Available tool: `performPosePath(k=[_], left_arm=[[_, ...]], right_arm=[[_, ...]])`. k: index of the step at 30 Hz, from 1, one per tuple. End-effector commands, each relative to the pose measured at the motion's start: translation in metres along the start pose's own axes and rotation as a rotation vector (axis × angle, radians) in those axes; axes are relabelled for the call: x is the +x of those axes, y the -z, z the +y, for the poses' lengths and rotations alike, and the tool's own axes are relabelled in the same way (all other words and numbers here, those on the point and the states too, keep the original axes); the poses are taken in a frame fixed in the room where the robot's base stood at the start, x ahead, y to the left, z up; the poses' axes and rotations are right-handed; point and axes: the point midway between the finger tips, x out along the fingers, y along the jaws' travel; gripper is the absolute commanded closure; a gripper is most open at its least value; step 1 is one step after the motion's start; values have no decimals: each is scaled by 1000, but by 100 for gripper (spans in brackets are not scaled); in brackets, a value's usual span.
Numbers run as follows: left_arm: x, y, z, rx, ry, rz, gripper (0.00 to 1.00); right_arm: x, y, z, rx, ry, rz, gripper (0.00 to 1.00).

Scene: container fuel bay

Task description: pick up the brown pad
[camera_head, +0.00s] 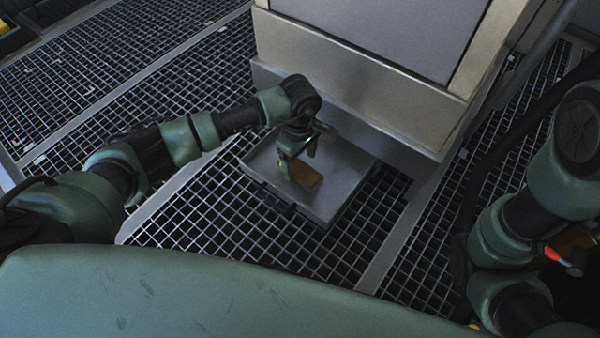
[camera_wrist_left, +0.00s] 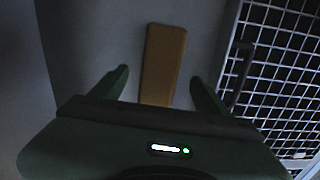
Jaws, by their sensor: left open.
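The brown pad (camera_head: 305,176) lies flat on a grey metal tray (camera_head: 345,165) low in front of a metal cabinet. In the left wrist view the pad (camera_wrist_left: 163,62) is an upright oblong with rounded corners. My left gripper (camera_head: 298,170) is over the tray, close to the pad, and hides part of it. In the left wrist view my left gripper (camera_wrist_left: 160,85) is open, with one finger on each side of the pad's near end and a gap to each. I cannot tell how high the fingers are above it. My right gripper is not in view.
The metal cabinet (camera_head: 360,75) stands right behind the tray. A dark handle (camera_head: 272,199) sits on the tray's front edge, and it shows in the left wrist view (camera_wrist_left: 240,70). Open floor grating (camera_head: 200,215) surrounds the tray.

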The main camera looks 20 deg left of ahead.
Motion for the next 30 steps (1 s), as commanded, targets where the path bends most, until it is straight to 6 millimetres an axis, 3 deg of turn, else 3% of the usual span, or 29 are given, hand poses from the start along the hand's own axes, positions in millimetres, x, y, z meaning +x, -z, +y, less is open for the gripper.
performPosePath(k=[1,6,15,22,23,30], left_arm=[[15,-1,-1,1,1,-2,25],[36,-2,0,1,1,-3,25],[37,-1,0,0,0,-1,25],[37,-1,0,0,0,-1,89],[37,-1,0,0,0,-1,93],[36,-1,0,0,0,-1,93]], right_arm=[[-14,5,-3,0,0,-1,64],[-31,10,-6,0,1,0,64],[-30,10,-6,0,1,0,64],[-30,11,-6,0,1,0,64],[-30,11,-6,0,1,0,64],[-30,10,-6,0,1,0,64]])
